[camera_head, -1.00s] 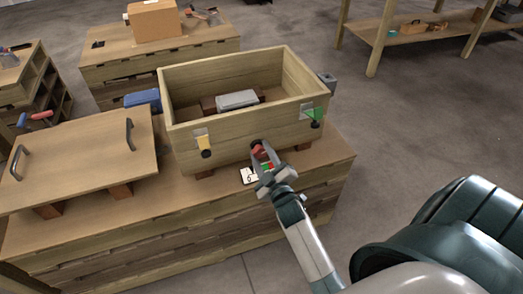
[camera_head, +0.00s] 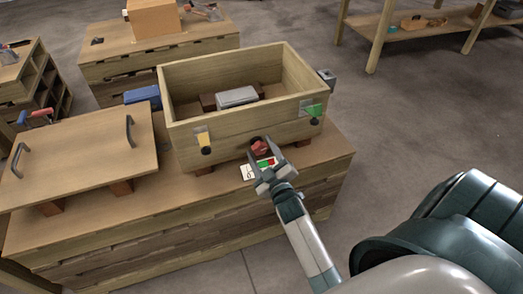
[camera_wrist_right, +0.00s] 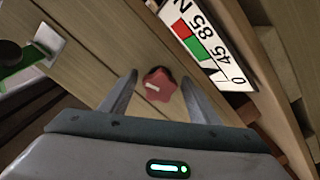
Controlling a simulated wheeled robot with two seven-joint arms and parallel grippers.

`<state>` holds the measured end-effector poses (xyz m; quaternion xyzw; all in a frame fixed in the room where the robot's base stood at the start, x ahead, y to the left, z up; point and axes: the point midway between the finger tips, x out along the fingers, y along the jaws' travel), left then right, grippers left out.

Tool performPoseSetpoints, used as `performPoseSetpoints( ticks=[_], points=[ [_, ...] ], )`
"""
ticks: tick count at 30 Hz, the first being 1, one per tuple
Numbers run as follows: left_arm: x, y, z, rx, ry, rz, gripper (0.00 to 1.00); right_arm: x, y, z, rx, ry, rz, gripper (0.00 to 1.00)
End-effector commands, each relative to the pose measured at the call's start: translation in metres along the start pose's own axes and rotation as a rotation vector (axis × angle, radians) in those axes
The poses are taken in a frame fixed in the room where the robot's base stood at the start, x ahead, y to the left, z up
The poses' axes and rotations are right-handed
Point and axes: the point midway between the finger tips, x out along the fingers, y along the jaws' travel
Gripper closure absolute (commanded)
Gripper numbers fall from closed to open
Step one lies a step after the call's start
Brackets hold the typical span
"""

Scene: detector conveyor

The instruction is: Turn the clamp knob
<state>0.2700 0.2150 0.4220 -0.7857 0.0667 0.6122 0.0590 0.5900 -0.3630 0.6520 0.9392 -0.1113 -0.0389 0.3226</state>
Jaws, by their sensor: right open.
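The clamp knob is a small red lobed knob (camera_head: 259,147) low on the front wall of the wooden box (camera_head: 190,145). In the right wrist view the red knob (camera_wrist_right: 159,84) has a pale mark on its face and a dark stem behind it. My right gripper (camera_head: 264,155) is open in front of it. In the right wrist view its two fingers (camera_wrist_right: 156,92) stand apart, one on each side of the knob, with gaps between. My left gripper is not in view.
A white label (camera_wrist_right: 205,45) with a red and green scale lies beside the knob. A handled wooden lid (camera_head: 80,160) rests at left. A grey block (camera_head: 237,97) is inside the box.

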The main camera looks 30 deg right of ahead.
Motion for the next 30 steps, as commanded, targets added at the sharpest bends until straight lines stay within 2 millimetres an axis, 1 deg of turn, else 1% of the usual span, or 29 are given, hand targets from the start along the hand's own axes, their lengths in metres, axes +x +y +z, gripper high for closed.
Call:
performPoseSetpoints(
  ticks=[5, 8, 11, 17, 30],
  points=[
    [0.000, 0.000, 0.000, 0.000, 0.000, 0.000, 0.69, -0.003, 0.000, 0.000, 0.000, 0.000, 0.000, 0.44],
    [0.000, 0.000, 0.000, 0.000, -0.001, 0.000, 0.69, -0.008, 0.000, 0.000, 0.000, 0.000, 0.000, 0.44],
    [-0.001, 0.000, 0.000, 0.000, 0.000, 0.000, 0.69, -0.018, -0.001, 0.000, 0.000, 0.000, -0.001, 0.44],
    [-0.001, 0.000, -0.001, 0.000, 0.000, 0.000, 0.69, -0.048, -0.001, 0.001, 0.000, -0.002, -0.001, 0.44],
    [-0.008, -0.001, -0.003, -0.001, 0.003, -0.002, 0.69, -0.133, -0.001, 0.001, 0.000, -0.002, -0.001, 0.44]
  ],
)
